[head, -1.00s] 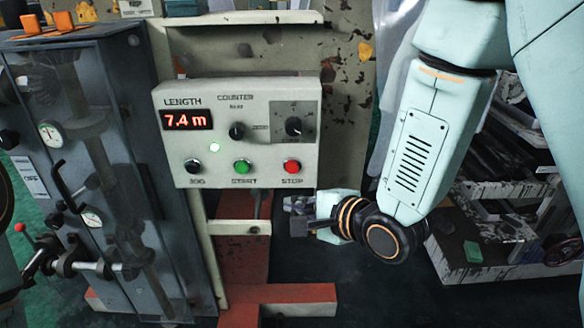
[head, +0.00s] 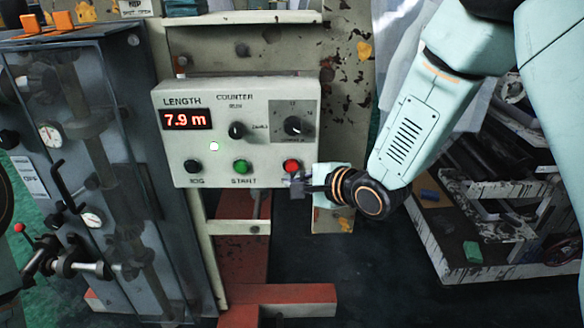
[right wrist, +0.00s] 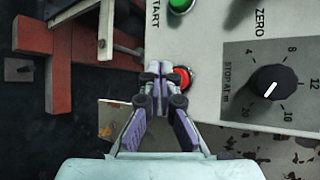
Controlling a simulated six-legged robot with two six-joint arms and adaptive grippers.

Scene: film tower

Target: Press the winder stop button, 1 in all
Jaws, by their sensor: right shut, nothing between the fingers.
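The winder control box (head: 218,112) has a red LENGTH display (head: 187,119) reading 7.9 m. Its red stop button (head: 291,166) is at the lower right of the panel, right of the green START button (head: 241,166). My right gripper (head: 292,185) is shut and empty, just below and in front of the red button, hiding the STOP label. In the right wrist view, the shut fingertips (right wrist: 161,70) lie right beside the red button (right wrist: 182,77) and overlap its edge. I cannot tell whether they touch it. My left gripper is not in view.
A black JOG button (head: 193,166) and two black knobs, one a dial (head: 294,126), share the panel. A grey cabinet (head: 130,170) with gauges stands at the left. A shelf rack (head: 445,235) stands at the right. The space below the box is partly open.

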